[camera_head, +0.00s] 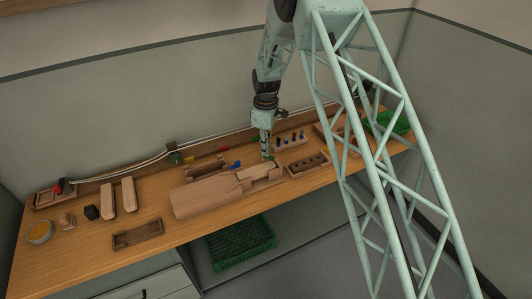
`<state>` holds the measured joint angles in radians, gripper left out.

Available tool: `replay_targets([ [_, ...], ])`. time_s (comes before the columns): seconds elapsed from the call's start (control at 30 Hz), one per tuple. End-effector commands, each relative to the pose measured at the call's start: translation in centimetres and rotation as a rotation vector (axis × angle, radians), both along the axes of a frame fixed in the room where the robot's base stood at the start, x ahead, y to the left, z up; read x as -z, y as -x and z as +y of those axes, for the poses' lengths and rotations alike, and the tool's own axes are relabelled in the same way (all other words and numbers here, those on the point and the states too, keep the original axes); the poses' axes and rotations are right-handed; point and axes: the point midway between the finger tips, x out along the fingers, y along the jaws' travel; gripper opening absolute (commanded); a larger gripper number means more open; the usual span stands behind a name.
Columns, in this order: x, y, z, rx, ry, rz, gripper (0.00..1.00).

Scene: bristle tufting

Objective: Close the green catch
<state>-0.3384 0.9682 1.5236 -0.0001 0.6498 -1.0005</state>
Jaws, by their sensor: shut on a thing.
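My gripper (266,153) points down at the back of the wooden fixture (205,196) in the middle of the bench. The green catch (271,158) shows as a small green spot right at my fingertips, beside the wooden block (257,171) seated in the fixture. My gripper is shut on it. The fingers hide most of the catch, and its exact position is too small to tell.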

Motion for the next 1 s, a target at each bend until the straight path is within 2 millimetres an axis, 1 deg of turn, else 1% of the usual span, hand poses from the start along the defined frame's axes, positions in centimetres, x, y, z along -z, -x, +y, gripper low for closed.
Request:
replay_targets([
  [0.7, 0.13, 0.12, 0.04, 0.565, 0.001, 0.000, 0.00],
  [1.0, 0.04, 0.12, 0.08, 0.737, 0.000, 0.000, 0.00],
])
